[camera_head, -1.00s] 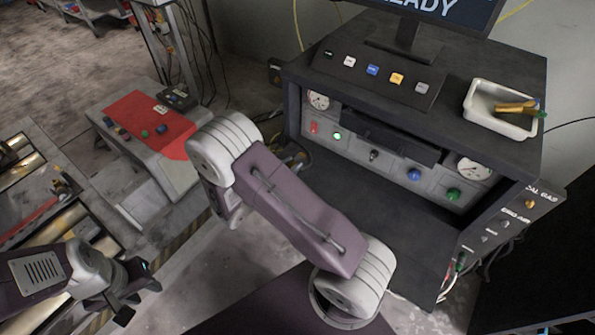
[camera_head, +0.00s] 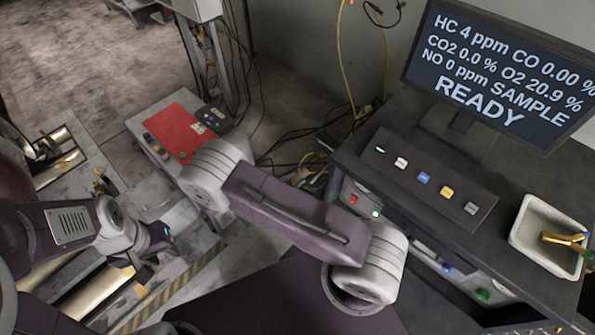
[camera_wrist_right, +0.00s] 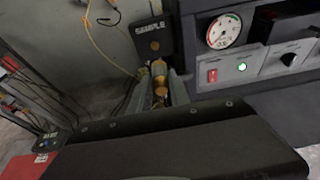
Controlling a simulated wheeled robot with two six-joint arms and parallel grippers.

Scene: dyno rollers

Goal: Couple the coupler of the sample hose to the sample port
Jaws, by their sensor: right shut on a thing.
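In the right wrist view, the dark plate marked SAMPLE (camera_wrist_right: 149,29) stands upright beside the bench, with a small brass round sample port (camera_wrist_right: 155,45) under its lettering. My right gripper (camera_wrist_right: 161,92) is shut on a brass coupler (camera_wrist_right: 159,72), just below the port in the picture. I cannot tell whether the coupler touches the port. The hose behind the coupler is mostly hidden. In the head view my right arm hides the right gripper and the plate. My left gripper (camera_head: 158,258) seems open and empty at the left, far from the port.
The dark analyser bench (camera_head: 385,210) carries a screen (camera_head: 500,70) reading READY, a button panel (camera_head: 424,180) and a white tray (camera_head: 522,245) with brass fittings. A yellow hose (camera_head: 345,65) hangs at the wall; cables lie on the floor.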

